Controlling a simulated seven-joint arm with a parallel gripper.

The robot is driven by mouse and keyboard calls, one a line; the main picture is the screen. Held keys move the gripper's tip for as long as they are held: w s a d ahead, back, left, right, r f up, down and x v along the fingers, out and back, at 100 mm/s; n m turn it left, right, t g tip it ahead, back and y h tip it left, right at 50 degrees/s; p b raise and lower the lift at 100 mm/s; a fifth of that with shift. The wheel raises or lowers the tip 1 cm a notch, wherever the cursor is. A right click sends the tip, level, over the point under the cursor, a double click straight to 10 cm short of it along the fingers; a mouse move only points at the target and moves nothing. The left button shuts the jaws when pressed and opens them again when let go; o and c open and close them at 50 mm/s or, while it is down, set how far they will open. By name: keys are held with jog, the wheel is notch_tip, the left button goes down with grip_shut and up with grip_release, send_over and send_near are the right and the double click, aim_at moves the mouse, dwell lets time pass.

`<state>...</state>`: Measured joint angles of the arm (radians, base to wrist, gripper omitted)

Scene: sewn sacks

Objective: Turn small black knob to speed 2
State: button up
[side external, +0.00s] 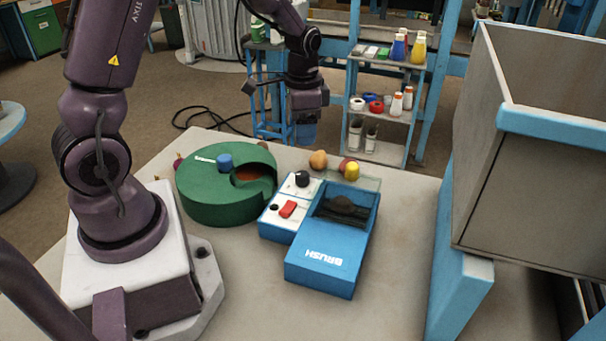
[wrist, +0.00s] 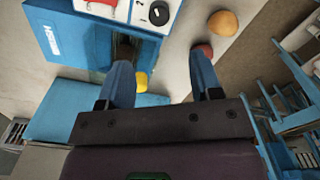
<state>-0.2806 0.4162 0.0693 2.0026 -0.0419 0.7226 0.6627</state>
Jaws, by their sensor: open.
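The small black knob (side external: 302,179) sits on the white panel at the back left of the blue BRUSH machine (side external: 318,262).
A red switch (side external: 288,209) is on the same panel. A green round container (side external: 205,205) with a blue knob (side external: 225,162) stands to the left. A large grey bin (side external: 535,180) stands at right.

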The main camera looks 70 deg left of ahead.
aim_at(303, 173)
notch_tip(303, 173, down, 12)
jog(key=shift+f, duration=0.2)
dwell(0.4)
jog(key=c, duration=0.9)
